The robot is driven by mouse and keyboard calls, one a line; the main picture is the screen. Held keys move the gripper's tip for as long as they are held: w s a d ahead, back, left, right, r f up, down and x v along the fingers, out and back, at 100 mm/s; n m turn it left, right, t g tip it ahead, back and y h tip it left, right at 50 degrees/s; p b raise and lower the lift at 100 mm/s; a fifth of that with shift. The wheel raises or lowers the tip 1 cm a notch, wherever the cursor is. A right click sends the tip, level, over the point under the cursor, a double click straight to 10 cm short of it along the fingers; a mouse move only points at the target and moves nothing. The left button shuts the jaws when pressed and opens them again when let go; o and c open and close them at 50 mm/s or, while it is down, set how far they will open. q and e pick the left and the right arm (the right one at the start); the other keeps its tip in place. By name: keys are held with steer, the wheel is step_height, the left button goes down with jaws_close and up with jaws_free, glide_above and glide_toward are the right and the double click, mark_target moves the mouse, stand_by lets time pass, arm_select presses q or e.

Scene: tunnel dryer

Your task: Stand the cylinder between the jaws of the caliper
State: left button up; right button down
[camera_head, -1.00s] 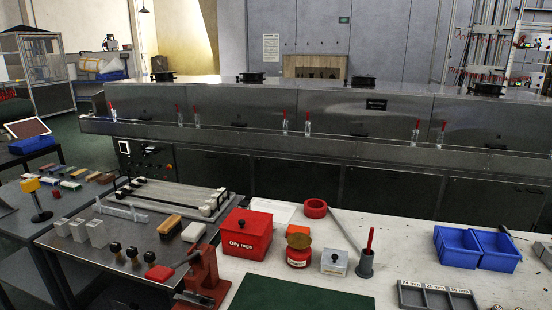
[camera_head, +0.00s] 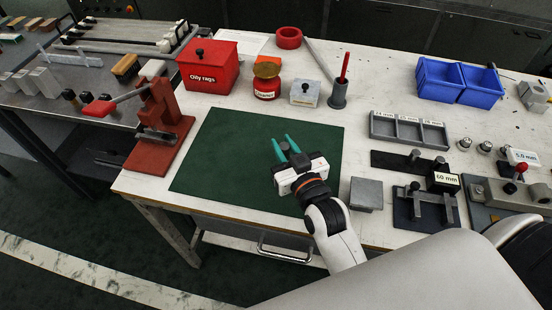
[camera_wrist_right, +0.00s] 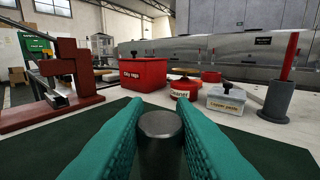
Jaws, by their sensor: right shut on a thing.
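My right gripper (camera_head: 289,143) has two green fingers and is over the green mat (camera_head: 222,150). It is shut on a dark grey cylinder (camera_wrist_right: 160,142). The cylinder is upright between the fingers in the right wrist view, its flat top showing and its lower end cut off by the frame edge. To the right of the gripper in the head view is a dark fixture with two upright grey posts (camera_head: 421,208), next to a block marked 60 mm (camera_head: 445,180). I cannot tell for sure whether this is the caliper. My left gripper is not in view.
A grey block (camera_head: 364,194) stands between the mat and the fixture. A red press (camera_head: 163,125) is left of the mat. Behind are a red rags box (camera_head: 208,72), a red cleaner can (camera_head: 266,90), a grey holder (camera_head: 338,98) and blue bins (camera_head: 440,80).

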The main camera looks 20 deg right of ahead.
steer(key=shift+f+b, duration=0.4)
steer(key=shift+f, duration=2.1)
steer(key=shift+f, duration=0.1)
steer(key=c, duration=1.6)
jaws_free()
steer(key=o, duration=0.4)
